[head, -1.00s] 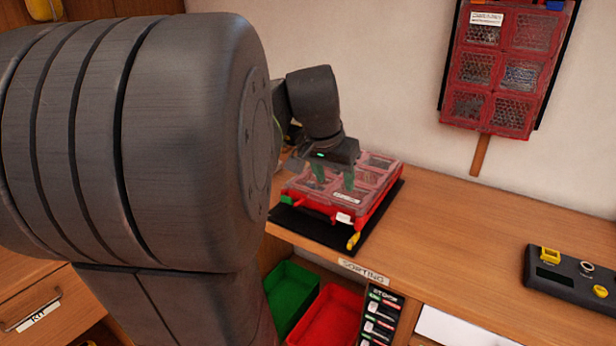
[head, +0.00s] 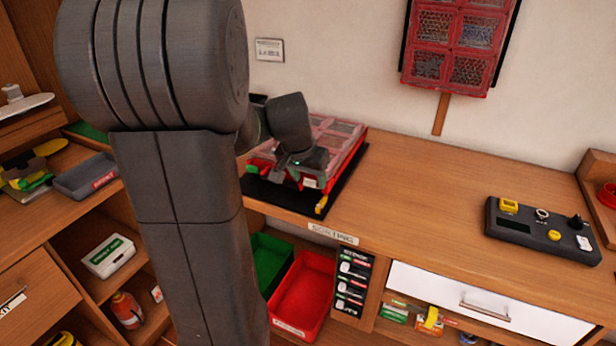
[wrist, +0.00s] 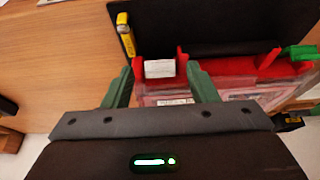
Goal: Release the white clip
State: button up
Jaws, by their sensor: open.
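The white clip (wrist: 159,68) sits on the front edge of a red case (wrist: 225,68) with a clear lid. In the wrist view it lies between two red posts. My gripper (wrist: 159,76) is open, its green fingers on either side of the clip, with a visible gap to each. Whether the fingers reach the clip's depth is hard to tell. In the head view the clip (head: 311,183) shows just below my gripper (head: 299,176), whose dark body covers part of the case front. A green clip (wrist: 300,52) is at the case's other front end.
The case lies on a black mat (head: 272,196) on the wooden bench. A yellow piece (head: 321,204) lies at the mat's front corner. A black control box (head: 540,232) stands on the right. The bench between is clear. Green and red bins (head: 303,295) are below.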

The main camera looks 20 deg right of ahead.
jog(key=c, duration=1)
jog(key=f+b, duration=0.1)
jog(key=b, duration=0.2)
jog(key=shift+s+a+h, duration=0.1)
jog(key=shift+a+h, duration=0.05)
jog(key=shift+h, duration=0.15)
jog(key=t+b, duration=0.1)
jog(key=b, duration=0.2)
jog(key=shift+s+a+f+h, duration=0.1)
jog(key=shift+s+a+h, duration=0.1)
jog(key=shift+h, duration=0.1)
jog(key=shift+b, duration=0.45)
jog(key=shift+r, duration=0.2)
jog(key=o, duration=1)
jog(key=shift+a+r, duration=0.1)
